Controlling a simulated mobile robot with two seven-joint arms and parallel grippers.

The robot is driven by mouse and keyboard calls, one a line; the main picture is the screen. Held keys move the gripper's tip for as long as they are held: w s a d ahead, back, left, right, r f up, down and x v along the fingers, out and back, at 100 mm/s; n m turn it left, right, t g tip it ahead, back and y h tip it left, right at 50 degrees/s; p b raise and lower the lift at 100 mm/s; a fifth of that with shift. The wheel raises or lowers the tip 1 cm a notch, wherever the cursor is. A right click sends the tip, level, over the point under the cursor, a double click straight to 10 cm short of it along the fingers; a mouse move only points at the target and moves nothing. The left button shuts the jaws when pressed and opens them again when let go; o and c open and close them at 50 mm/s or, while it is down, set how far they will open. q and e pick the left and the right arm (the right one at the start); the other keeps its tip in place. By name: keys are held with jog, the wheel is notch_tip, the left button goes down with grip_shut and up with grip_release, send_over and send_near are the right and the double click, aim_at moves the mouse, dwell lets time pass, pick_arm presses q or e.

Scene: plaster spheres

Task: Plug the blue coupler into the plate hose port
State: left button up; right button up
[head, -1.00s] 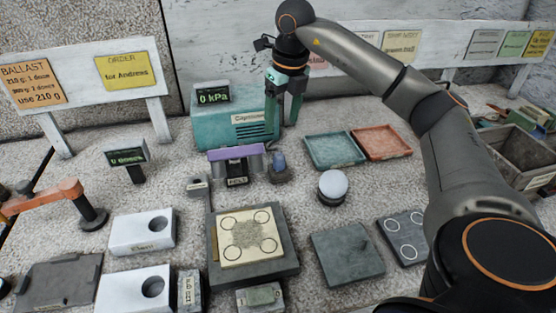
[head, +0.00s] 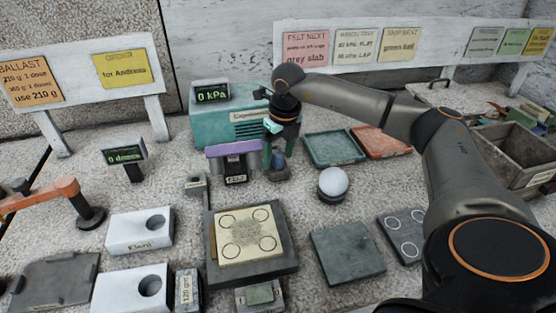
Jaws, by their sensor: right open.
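The blue coupler (head: 278,160) stands in a small dark holder on the table, right of the purple-topped stand. My right gripper (head: 277,163) is over it, pointing down, with its green fingers on either side of the coupler and open. Whether the fingers touch it I cannot tell. The dark plate (head: 287,262) with a cream square top and ring marks lies front centre. A small grey block (head: 194,185) stands at its back left corner; whether this is the hose port I cannot tell. My left gripper is not in view.
The teal compressor (head: 209,128), its display reading 0 kPa, stands behind the coupler. A white ball (head: 333,181) on a dark base stands to the right. A teal tray (head: 335,150) and a red tray (head: 384,141) lie behind it. The purple-topped stand (head: 234,150) is close left.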

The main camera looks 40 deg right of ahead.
jog(key=shift+f, duration=0.25)
grip_shut()
dwell(0.4)
